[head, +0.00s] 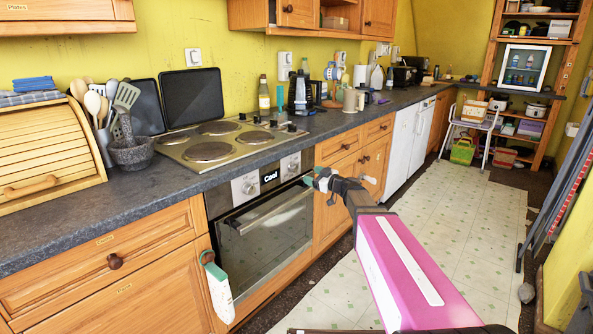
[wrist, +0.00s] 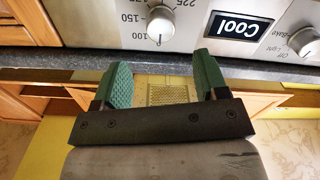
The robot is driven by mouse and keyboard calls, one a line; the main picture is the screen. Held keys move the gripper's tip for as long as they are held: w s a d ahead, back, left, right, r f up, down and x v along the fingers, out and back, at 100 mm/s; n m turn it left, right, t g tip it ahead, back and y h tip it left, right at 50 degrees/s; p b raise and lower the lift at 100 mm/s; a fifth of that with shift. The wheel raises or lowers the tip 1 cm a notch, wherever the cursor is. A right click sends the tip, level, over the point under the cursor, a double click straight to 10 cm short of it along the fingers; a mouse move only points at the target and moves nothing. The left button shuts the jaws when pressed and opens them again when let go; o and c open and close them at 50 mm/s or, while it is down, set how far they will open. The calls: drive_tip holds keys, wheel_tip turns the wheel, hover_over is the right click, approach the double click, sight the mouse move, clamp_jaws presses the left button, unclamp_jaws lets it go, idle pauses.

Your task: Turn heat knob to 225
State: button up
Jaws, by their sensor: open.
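The heat knob (wrist: 161,22) is a round silver knob on the oven's control panel, with printed numbers including 100, 150 and 225 around it. In the head view it is the right knob (head: 291,168) on the panel. Its exact setting is hard to read; a pale mark shows on its side near 100. My gripper (wrist: 164,80) is open and empty, its two green fingers apart. The knob lies beyond the fingertips, roughly between them, not touched. In the head view my gripper (head: 317,181) is just right of the knob, in front of the panel.
A display reading "Cool" (wrist: 239,26) sits between the heat knob and a second knob (wrist: 304,42) marked Off and Bake. Below are the oven door and its handle (head: 268,211). The cooktop (head: 222,140) is above. Pale floor (head: 440,225) to the right is clear.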

sight(297, 169)
drive_tip(key=x, duration=0.9)
drive_tip(key=shift+w+a, duration=0.15)
drive_tip(key=shift+a, duration=0.05)
drive_tip(key=c, duration=0.9)
